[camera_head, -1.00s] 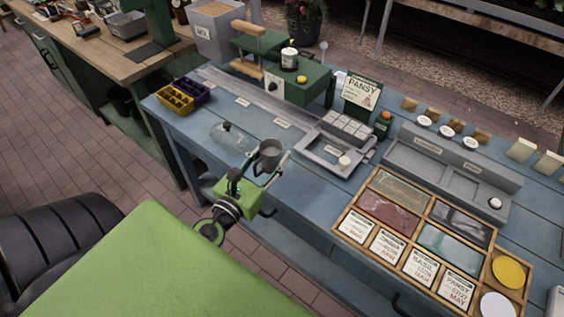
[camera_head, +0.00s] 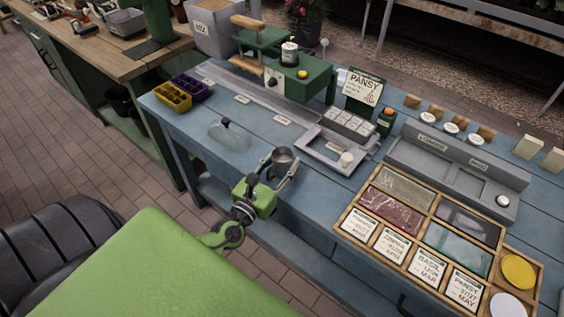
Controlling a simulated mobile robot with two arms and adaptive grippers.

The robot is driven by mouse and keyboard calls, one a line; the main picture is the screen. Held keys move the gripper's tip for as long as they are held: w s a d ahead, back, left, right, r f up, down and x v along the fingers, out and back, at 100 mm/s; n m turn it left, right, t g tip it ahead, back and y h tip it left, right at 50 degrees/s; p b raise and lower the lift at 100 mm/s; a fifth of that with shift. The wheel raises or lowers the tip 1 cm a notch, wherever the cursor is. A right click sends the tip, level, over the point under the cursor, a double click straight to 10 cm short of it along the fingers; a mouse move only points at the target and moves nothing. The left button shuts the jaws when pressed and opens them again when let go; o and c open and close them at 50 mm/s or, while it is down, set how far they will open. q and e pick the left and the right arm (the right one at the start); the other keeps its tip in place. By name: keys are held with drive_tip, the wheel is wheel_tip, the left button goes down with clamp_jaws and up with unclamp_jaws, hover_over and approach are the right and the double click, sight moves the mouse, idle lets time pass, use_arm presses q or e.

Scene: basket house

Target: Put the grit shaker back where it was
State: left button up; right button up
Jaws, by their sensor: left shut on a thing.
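My left gripper (camera_head: 277,172) is shut on a grey metal cup-like shaker (camera_head: 283,157), the likely grit shaker. It holds the shaker over the front edge of the blue bench (camera_head: 195,133). The shaker looks slightly tilted, and I cannot tell its exact height above the bench. My right gripper is not in view.
A clear dome (camera_head: 228,135) with a dark knob stands left of the shaker. A grey tray frame (camera_head: 335,152) with a white knob lies behind it to the right. A wooden compartment box (camera_head: 343,231) fills the front right.

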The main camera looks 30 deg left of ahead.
use_arm(q)
drive_tip(key=shift+f, duration=0.1)
drive_tip(key=o, duration=1.3)
drive_tip(key=shift+s, duration=0.25)
drive_tip(key=shift+s+d+b, duration=0.15)
drive_tip(key=shift+s+b, duration=0.35)
drive_tip(key=shift+s, duration=1.4)
drive_tip(key=shift+s+d+b, duration=0.15)
drive_tip(key=shift+s+b, duration=0.35)
drive_tip(key=shift+s, duration=1.45)
drive_tip(key=shift+s+d+b, duration=0.15)
drive_tip(key=shift+s+b, duration=0.35)
drive_tip(key=shift+s, duration=1.4)
